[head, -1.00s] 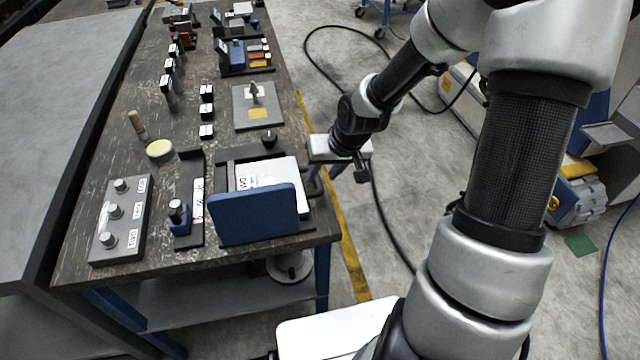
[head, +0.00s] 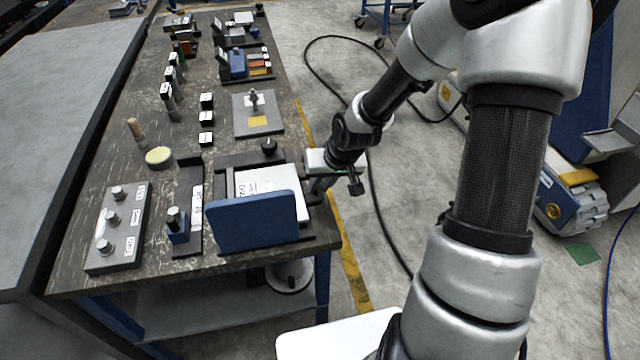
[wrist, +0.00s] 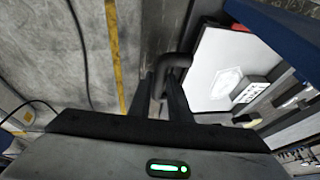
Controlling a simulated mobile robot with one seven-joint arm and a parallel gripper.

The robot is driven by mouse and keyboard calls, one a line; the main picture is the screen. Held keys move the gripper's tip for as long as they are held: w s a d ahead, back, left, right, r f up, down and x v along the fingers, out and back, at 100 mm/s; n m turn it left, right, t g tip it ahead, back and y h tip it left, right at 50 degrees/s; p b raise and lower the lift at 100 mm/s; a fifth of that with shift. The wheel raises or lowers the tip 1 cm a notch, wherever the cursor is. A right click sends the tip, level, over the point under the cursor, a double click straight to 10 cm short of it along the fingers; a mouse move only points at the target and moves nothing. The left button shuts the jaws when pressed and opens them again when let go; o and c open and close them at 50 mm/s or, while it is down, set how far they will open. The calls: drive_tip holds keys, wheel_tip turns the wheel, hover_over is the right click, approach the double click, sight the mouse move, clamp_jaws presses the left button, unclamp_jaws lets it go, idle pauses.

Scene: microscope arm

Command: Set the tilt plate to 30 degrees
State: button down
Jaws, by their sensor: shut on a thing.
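The tilt plate unit stands at the front right corner of the bench. It has a white plate (head: 271,186) with printed markings, on a dark base, behind an upright blue panel (head: 253,221). The white plate also shows at the right of the wrist view (wrist: 218,75). My gripper (wrist: 160,100) is at the unit's right side. Its fingers are shut on a dark bent handle (wrist: 174,62) beside the white plate. In the head view my gripper (head: 314,185) is at the bench's right edge, and its fingertips and the handle are hard to make out. I cannot read the plate's angle.
A black knob (head: 269,146) sits behind the unit. To its left are a slider with a blue block (head: 177,232) and a grey panel with several knobs (head: 117,228). A grey plate with a peg (head: 257,112) lies farther back. Open floor lies right of the bench.

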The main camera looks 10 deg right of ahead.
drive_tip(key=shift+a+r+h+b, duration=0.15)
drive_tip(key=shift+r+h+b, duration=0.25)
drive_tip(key=shift+r+b, duration=0.4)
drive_tip(key=a+r+h+b, duration=0.2)
drive_tip(key=a+r, duration=0.2)
drive_tip(key=r, duration=0.6)
drive_tip(key=shift+a+r+n, duration=0.15)
drive_tip(key=shift+a+n, duration=0.1)
drive_tip(key=shift+n, duration=0.05)
drive_tip(key=c, duration=1.6)
unclamp_jaws()
drive_tip(key=shift+a, duration=0.15)
drive_tip(key=shift+c, duration=0.2)
drive_tip(key=shift+d, duration=0.25)
